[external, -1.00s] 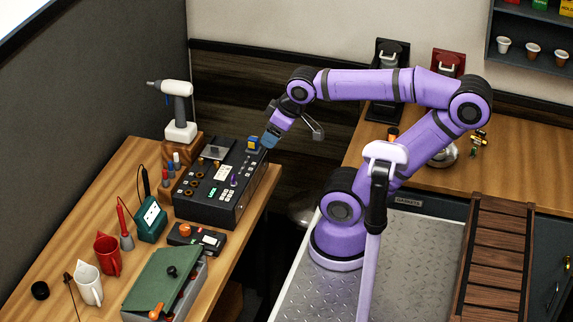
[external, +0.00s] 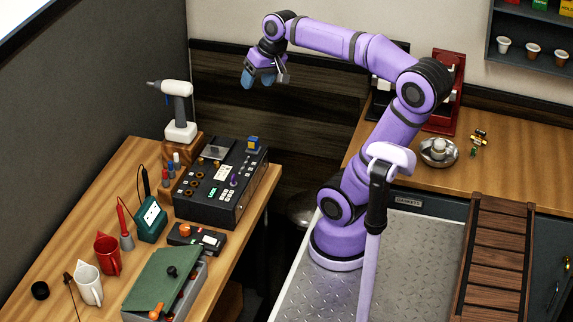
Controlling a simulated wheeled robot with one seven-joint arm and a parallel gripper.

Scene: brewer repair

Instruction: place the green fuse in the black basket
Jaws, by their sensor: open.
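My gripper (external: 259,78) is open and empty, pointing down in the air high above the back edge of the black control box (external: 204,207). A small bright green piece (external: 213,191) shows on the box's top panel. A small green piece (external: 473,153) also lies by a brass-coloured part on the right counter. I cannot tell which, if either, is the green fuse. I cannot make out a black basket in this view.
A blue and yellow block (external: 253,143) sits at the box's back corner. A white tool (external: 178,110) stands behind the box. A green-lidded case (external: 165,280), red jug (external: 108,255) and white jug (external: 89,284) crowd the left bench. A metal bowl (external: 439,153) is on the right counter.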

